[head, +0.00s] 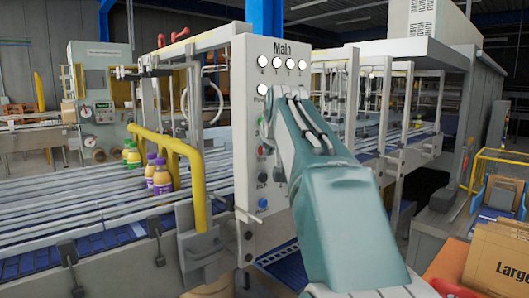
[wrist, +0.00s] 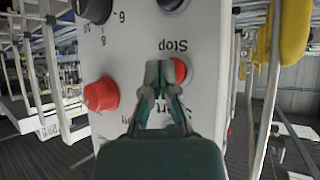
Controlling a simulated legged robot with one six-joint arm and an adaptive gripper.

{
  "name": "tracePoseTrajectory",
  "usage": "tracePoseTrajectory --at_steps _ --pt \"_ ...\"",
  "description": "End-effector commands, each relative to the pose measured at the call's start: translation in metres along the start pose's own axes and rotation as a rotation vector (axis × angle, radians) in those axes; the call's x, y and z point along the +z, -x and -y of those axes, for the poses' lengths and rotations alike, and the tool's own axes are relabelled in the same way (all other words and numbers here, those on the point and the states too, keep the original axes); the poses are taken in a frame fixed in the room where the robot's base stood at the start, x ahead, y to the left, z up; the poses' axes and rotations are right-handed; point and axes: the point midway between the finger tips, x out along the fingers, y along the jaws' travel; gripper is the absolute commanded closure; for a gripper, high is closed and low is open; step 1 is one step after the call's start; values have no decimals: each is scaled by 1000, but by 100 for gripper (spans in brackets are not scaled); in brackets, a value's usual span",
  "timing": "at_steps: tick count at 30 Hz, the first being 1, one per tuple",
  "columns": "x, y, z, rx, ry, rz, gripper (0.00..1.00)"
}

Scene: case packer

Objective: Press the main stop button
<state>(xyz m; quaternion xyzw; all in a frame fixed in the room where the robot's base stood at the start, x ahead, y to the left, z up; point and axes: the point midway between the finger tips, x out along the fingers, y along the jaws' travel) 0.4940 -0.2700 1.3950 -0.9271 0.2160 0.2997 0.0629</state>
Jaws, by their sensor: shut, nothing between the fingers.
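The white control panel (head: 243,130) marked "Main" stands at the centre of the head view. In the wrist view, which is upside down, a red button (wrist: 181,71) sits beside the word "Stop". My gripper (wrist: 160,66) is shut and empty, its tips in front of the panel just left of that button and overlapping its edge. I cannot tell whether they touch it. A larger red knob (wrist: 101,95) protrudes left of the gripper. In the head view my arm covers part of the panel and hides my fingertips; a red button (head: 262,152) shows at its edge.
White lamps (head: 277,63) line the panel's top, and a blue button (head: 263,203) is low on it. A yellow rail (head: 190,150) stands to the left, before the conveyor (head: 75,205) with bottles (head: 162,178). Cardboard boxes (head: 497,250) are at the right.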

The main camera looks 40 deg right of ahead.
Motion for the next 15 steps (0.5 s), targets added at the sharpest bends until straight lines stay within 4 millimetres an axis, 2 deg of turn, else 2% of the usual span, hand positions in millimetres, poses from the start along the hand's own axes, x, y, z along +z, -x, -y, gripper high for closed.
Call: tracePoseTrajectory --at_steps 15 --pt "6 8 -6 1 0 0 100"
